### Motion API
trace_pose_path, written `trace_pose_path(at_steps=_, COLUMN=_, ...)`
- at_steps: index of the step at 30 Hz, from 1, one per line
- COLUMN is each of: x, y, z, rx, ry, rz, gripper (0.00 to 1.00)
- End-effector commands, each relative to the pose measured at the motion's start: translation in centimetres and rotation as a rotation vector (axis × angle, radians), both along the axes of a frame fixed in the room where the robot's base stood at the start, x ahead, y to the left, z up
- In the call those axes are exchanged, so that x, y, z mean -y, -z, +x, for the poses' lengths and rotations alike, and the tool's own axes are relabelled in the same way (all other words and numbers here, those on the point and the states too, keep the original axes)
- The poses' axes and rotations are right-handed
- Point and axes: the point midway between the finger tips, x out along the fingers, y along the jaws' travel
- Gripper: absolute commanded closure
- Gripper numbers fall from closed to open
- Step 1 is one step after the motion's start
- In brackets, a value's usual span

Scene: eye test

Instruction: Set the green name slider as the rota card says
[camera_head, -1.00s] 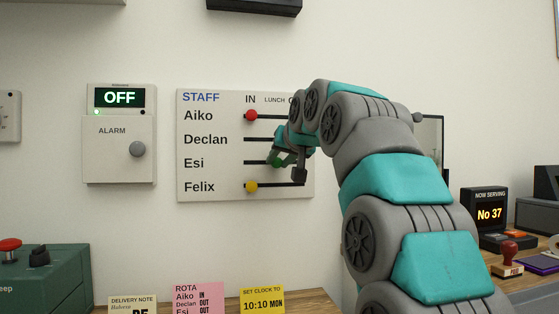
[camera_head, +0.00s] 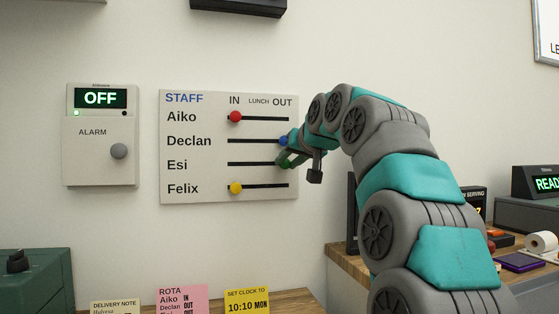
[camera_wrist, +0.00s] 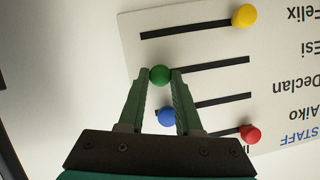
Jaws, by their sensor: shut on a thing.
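The staff board (camera_head: 205,195) hangs on the wall with name rows Aiko, Declan, Esi, Felix and columns IN, LUNCH, OUT. The green slider (camera_wrist: 160,75) is on Esi's row, at the OUT end of its slot. In the head view my gripper (camera_head: 284,160) partly covers it. In the wrist view my gripper (camera_wrist: 160,73) is shut on the green slider, one finger on each side. The rota card (camera_head: 182,301) is pink and reads Aiko IN, Declan OUT; its lower lines are cut off by the picture edge.
The red slider (camera_head: 235,117) and yellow slider (camera_head: 236,188) are at IN. The blue slider (camera_wrist: 166,117) is at OUT, close beside my fingers. The alarm box (camera_head: 101,170) reads OFF, left of the board. A delivery note (camera_head: 115,306) and yellow clock card (camera_head: 247,300) stand below.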

Motion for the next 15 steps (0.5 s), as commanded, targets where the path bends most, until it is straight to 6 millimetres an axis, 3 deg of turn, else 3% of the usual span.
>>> trace_pose_path(at_steps=4, x=0.36, y=0.04, z=0.09, rx=0.000, ry=0.007, rz=0.000, gripper=1.00)
trace_pose_path(at_steps=5, x=0.37, y=0.04, z=0.08, rx=0.000, ry=0.007, rz=0.000, gripper=0.66)
trace_pose_path(at_steps=12, x=0.30, y=0.00, z=0.06, rx=0.001, ry=0.006, rz=0.000, gripper=0.39)
trace_pose_path(at_steps=15, x=0.26, y=-0.01, z=0.04, rx=0.001, ry=0.006, rz=0.000, gripper=0.36)
